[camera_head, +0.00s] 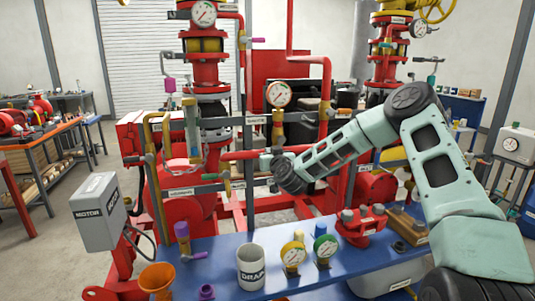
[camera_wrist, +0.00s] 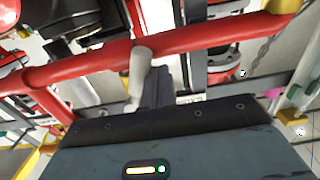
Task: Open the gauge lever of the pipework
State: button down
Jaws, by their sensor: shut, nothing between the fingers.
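A round white gauge (camera_head: 279,94) stands on the red pipework, with a brass-coloured fitting (camera_head: 279,126) under it. My gripper (camera_head: 268,162) is below that fitting in the head view, at the end of my arm and mostly hidden by my wrist. In the wrist view my gripper (camera_wrist: 157,88) shows its fingers shut with nothing between them. A pale round-ended handle (camera_wrist: 141,62) is just left of the fingers, in front of a red pipe (camera_wrist: 195,38). I cannot tell whether they touch, or whether this handle is the gauge lever.
A blue bench (camera_head: 225,246) in front carries a white mug (camera_head: 251,266), two small gauges (camera_head: 293,256) and a red fitting (camera_head: 361,224). A grey motor box (camera_head: 97,210) stands at left. Red pipes and a red-and-yellow valve column (camera_head: 205,72) crowd the space around my gripper.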

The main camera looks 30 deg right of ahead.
jog(key=shift+s+d+f+b, duration=0.15)
jog(key=shift+d+f+b, duration=0.35)
jog(key=shift+d, duration=0.1)
jog(key=shift+s+d+f+b, duration=0.15)
jog(key=shift+d+f+b, duration=0.2)
jog(key=shift+d+f, duration=0.15)
jog(key=shift+r, duration=0.15)
jog(key=shift+a, duration=0.1)
jog(key=shift+w+a, duration=0.15)
jog(key=shift+a, duration=0.3)
jog(key=b+v, duration=0.1)
jog(key=v, duration=0.8)
jog(key=shift+r, duration=0.1)
